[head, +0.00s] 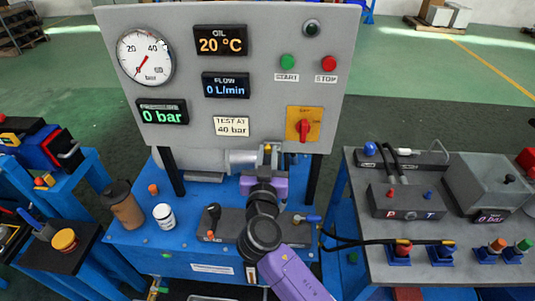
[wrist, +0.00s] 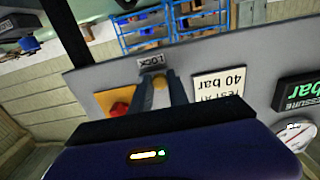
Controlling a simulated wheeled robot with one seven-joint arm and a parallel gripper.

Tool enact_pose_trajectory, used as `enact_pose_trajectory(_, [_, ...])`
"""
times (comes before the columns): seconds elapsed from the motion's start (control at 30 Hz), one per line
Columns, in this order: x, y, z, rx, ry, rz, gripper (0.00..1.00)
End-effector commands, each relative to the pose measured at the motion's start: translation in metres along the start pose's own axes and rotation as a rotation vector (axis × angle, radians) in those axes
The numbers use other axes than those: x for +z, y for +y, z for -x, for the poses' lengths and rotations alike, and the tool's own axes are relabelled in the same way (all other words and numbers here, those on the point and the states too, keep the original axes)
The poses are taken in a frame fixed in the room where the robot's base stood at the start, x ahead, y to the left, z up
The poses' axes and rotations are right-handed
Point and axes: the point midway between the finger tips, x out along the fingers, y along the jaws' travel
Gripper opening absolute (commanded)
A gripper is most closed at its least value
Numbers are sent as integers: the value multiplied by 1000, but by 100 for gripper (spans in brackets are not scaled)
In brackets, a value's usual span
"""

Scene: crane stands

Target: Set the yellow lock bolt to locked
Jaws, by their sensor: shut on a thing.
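The yellow lock bolt (wrist: 161,84) shows between my gripper's two fingers in the wrist view, just below the small LOCK label (wrist: 152,62). My gripper (wrist: 161,90) is shut on the bolt, at the panel's face. In the head view my gripper (head: 268,151) is at the lower edge of the grey panel (head: 225,120), and it mostly hides the bolt there. I cannot tell which position the bolt is in.
A red rotary switch (head: 304,128) on a yellow plate sits right of my gripper on the panel. A brown bottle (head: 123,205) and a white jar (head: 164,216) stand on the blue bench (head: 135,240). A grey table (head: 400,262) with hoses stands right.

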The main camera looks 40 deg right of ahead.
Motion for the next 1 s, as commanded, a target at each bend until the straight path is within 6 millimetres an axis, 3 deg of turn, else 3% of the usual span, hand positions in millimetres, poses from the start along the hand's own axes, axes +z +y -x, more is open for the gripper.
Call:
enact_pose_trajectory(0.3, [0,1,0,-1,0,0,0])
enact_pose_trajectory(0.6, [1,46,0,1,0,0,0])
enact_pose_trajectory(0.93, [0,51,0,4,0,2,0])
enact_pose_trajectory(0.97, [0,51,0,4,0,2,27])
enact_pose_trajectory(1.0, [0,51,0,4,0,2,34])
